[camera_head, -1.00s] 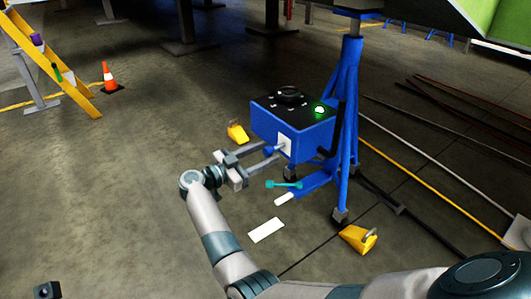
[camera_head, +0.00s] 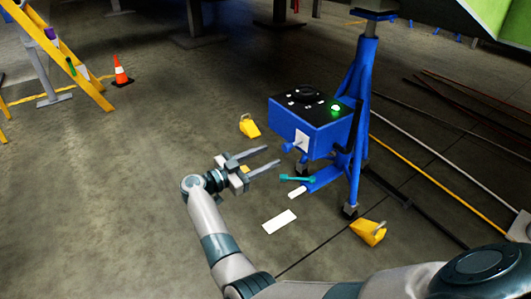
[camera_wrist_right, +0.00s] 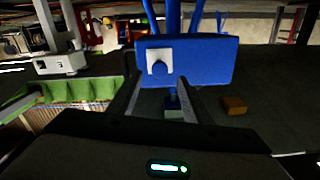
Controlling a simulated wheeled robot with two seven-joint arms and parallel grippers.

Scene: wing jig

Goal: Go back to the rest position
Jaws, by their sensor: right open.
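My right gripper (camera_head: 272,161) is open and empty in the head view. Its two fingers point right, toward the blue box (camera_head: 312,127) on the blue jack stand (camera_head: 360,110), with a gap between them and the box. The box has a black top with a lit green button (camera_head: 336,107) and a white plate with a blue knob (camera_head: 300,141) on its near side. In the right wrist view the fingers (camera_wrist_right: 160,98) stand apart below the box's front (camera_wrist_right: 205,62) and its knob plate (camera_wrist_right: 159,62). My left gripper is not in view.
Yellow chocks (camera_head: 249,126) and (camera_head: 369,232) lie on the floor near the stand. A teal tool (camera_head: 297,179) and a white sheet (camera_head: 279,222) lie near it. Long pipes (camera_head: 440,180) run at right. A yellow ladder (camera_head: 65,50) and a cone (camera_head: 121,71) stand at left. Left-centre floor is clear.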

